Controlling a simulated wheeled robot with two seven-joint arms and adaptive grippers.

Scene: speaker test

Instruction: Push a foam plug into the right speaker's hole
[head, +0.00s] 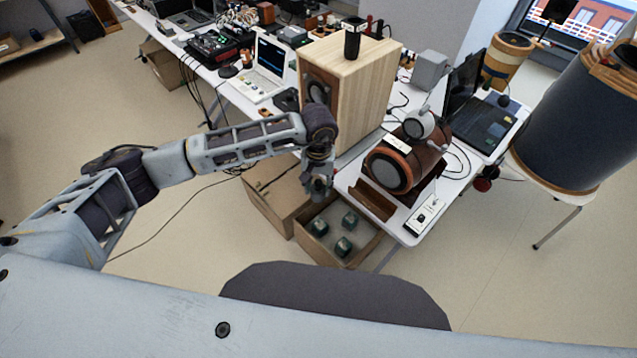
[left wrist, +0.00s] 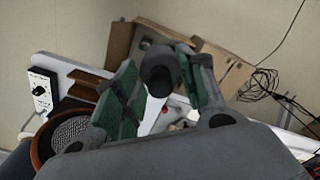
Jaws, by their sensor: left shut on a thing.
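In the head view my left gripper (head: 318,188) hangs at the near edge of the table, just above the open crate and below the front of the wooden speaker box. In the left wrist view a dark grey rounded plug (left wrist: 160,72) sits between the green-padded fingers, which are shut on it. The wooden speaker box (head: 365,85) stands upright, with a round dark driver on its left face. To its right lies a brown round speaker (head: 392,170) with a grey grille, which also shows in the left wrist view (left wrist: 68,135). I cannot tell a hole in either. My right gripper is out of view.
The open crate (head: 373,243) below the table holds several dark green blocks. A brown trough (head: 372,200) and a white switch box (head: 425,216) lie on the table's near end. A black cylinder (head: 352,40) stands on the speaker box. Laptops and cables crowd the table behind.

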